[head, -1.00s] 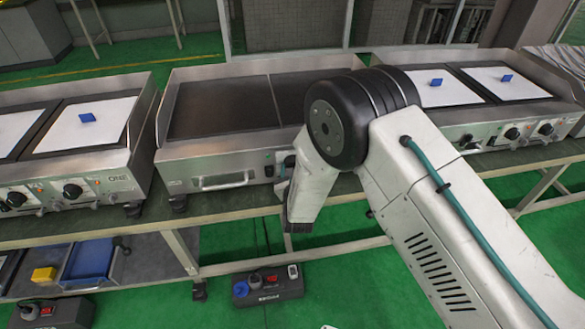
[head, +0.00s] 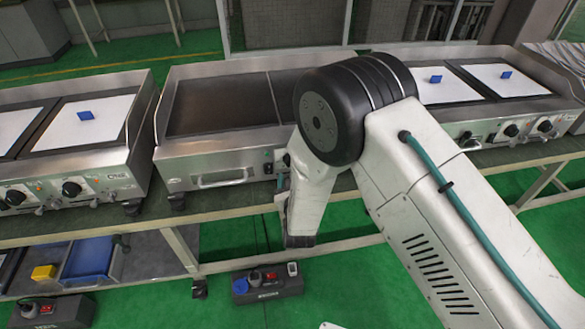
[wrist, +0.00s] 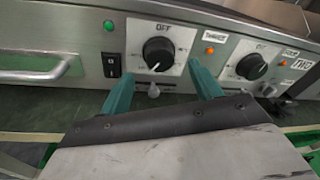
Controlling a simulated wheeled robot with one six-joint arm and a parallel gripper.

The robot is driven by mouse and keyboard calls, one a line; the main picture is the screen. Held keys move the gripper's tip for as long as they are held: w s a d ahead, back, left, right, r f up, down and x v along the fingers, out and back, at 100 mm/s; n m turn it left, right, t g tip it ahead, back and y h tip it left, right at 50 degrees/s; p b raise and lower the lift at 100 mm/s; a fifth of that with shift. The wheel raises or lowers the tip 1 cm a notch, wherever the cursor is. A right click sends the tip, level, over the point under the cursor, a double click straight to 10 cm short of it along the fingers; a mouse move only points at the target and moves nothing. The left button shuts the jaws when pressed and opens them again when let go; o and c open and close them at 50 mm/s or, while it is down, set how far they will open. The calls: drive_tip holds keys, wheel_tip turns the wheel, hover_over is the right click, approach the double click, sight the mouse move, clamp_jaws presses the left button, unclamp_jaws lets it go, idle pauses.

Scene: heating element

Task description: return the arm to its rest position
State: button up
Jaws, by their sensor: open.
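My gripper (wrist: 162,88) shows in the wrist view as two teal fingers standing apart with nothing between them. The fingers point at the front panel of the middle griddle, one on each side of the black knob (wrist: 158,54) marked OFF; I cannot tell how far off the knob is. In the head view my arm (head: 335,130) reaches in front of the middle griddle (head: 222,105), bent at its black joint. My gripper is hidden there behind my arm.
Griddles with white sheets and blue tabs stand at left (head: 88,118) and right (head: 445,88). All rest on a long bench (head: 225,205). A dark power box (head: 268,283) and a blue tray (head: 88,262) sit below.

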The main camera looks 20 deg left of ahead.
drive_tip(key=v, duration=0.2)
drive_tip(key=shift+s+d, duration=0.15)
drive_tip(key=shift+s, duration=0.1)
idle(0.3)
